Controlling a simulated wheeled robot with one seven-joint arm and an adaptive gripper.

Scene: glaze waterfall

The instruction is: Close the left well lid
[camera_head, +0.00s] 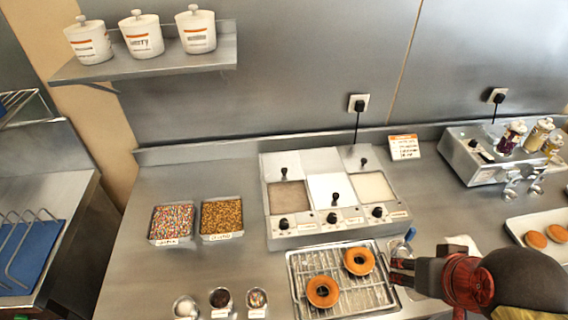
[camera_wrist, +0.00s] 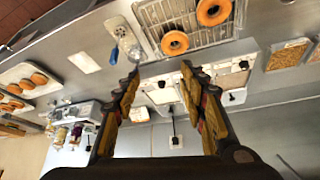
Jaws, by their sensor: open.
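The glaze warmer (camera_head: 335,235) stands on the counter with three wells in a row. The left well (camera_head: 290,198) is open, showing greyish-brown glaze. Its lid (camera_head: 281,161) is raised behind it, with a dark knob on its face. The middle well is covered by a flat white lid (camera_head: 325,184) with a dark knob. The right well (camera_head: 374,187) is open with pale glaze, its lid (camera_head: 355,157) raised. My gripper (camera_head: 402,270) is at the front right of the warmer, apart from the left lid. In the wrist view my gripper (camera_wrist: 160,72) is open and empty.
A wire rack (camera_head: 300,285) with two doughnuts lies in front of the warmer, beside my gripper. Two topping trays (camera_head: 200,239) stand to its left. A bottle machine (camera_head: 464,170) and a doughnut tray (camera_head: 515,228) are at the right.

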